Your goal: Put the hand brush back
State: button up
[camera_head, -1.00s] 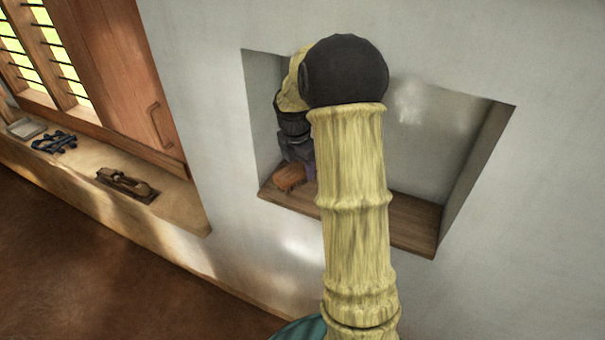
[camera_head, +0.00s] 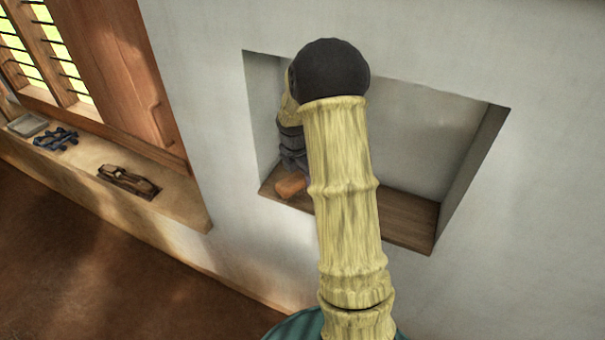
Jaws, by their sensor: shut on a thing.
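The hand brush (camera_head: 291,186) shows as a small orange-brown piece at the left end of the wall niche, low over its wooden floor. My gripper (camera_head: 296,166) reaches into the niche and is shut on the brush. My own arm hides most of the gripper, its fingertips and the rest of the brush. I cannot tell whether the brush touches the niche floor (camera_head: 408,218).
The niche is a recess in a pale wall, and its right part is empty. At the left, a ledge (camera_head: 185,205) under a shuttered window holds a wooden tool (camera_head: 128,181), a blue item (camera_head: 56,139) and a grey tray (camera_head: 27,124).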

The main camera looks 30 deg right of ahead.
aim_at(299, 175)
jog(key=shift+f, duration=0.1)
jog(key=o, duration=1)
jog(key=r, duration=0.2)
jog(key=r+b, duration=0.1)
jog(key=r, duration=0.2)
jog(key=a+r, duration=0.1)
jog(key=r, duration=0.1)
jog(key=shift+s+r+b, duration=0.1)
jog(key=shift+r+b, duration=0.2)
jog(key=shift+r, duration=0.05)
jog(key=shift+a, duration=0.15)
